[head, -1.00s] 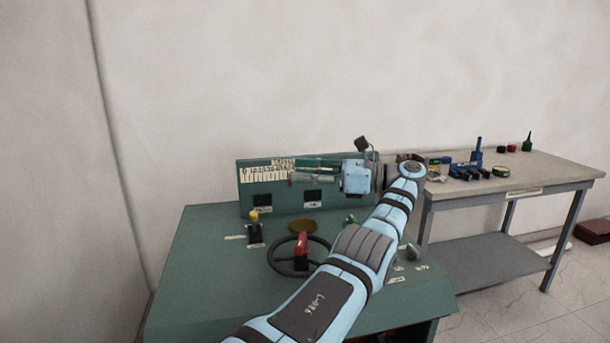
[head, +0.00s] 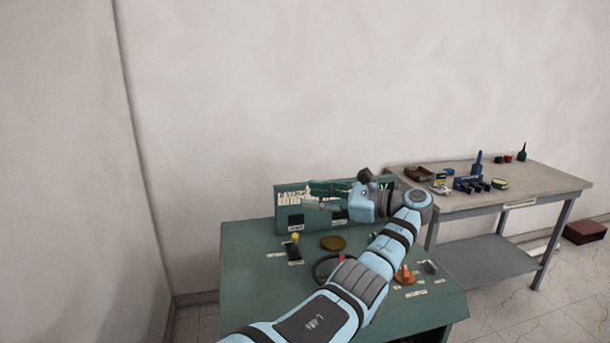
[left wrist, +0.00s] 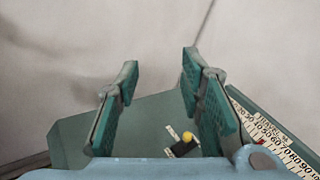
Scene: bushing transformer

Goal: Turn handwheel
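The dark handwheel (head: 320,268) lies on the sloping top of the green console (head: 250,265). My left arm crosses in front of it and hides its right and lower parts. A bit of red shows at its middle. My left gripper (head: 318,195) is above and behind the handwheel, in front of the console's upright panel, pointing left. In the left wrist view its two green-padded fingers (left wrist: 160,65) are apart with nothing between them. The handwheel is not seen in that view. My right gripper is not in view.
A yellow-knobbed lever (head: 294,248) and a brown disc (head: 333,243) are on the console, left of and behind the wheel. An orange knob (head: 404,275) is to the right. A workbench (head: 540,187) with small items stands at the right.

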